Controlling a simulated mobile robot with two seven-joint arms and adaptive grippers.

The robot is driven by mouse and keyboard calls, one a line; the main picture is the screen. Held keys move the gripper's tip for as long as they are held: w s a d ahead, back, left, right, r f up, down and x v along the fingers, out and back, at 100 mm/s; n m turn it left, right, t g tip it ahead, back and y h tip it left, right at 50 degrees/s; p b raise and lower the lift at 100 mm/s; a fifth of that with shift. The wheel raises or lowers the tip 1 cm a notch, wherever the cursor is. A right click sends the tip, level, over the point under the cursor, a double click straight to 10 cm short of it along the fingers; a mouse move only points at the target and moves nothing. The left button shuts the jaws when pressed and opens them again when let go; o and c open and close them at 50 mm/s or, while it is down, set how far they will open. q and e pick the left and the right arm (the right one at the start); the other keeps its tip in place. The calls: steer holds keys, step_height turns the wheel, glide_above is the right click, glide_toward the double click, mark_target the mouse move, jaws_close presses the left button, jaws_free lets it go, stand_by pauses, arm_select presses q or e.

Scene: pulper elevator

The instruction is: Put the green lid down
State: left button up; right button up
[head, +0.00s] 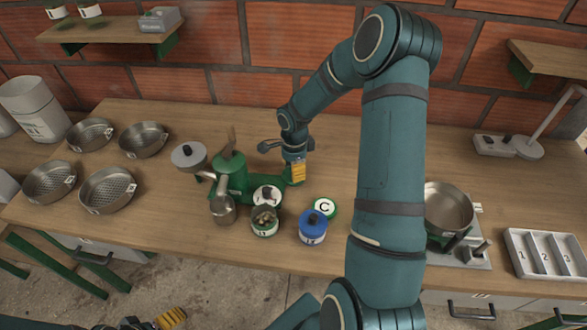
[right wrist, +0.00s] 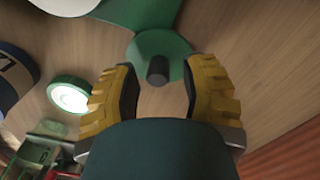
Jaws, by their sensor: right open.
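A round green lid (right wrist: 172,47) with a dark knob lies between and just beyond the fingertips of my right gripper (right wrist: 160,85) in the right wrist view. The gripper is open, with a gap on both sides of the knob. In the head view my right gripper (head: 298,173) points down over the table, beside the green machine (head: 232,173), and mostly hides this lid. My left gripper (head: 172,318) shows only in part at the bottom edge, so its opening is unclear.
Metal pans (head: 108,190) are at left. A pan (head: 449,207) on a burner and a numbered tray (head: 548,254) are at right.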

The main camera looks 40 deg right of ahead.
step_height(320, 180, up, 12)
steer(key=p, duration=0.1)
steer(key=shift+f+p, duration=0.25)
steer(key=shift+p, duration=0.1)
stand_by(0.4)
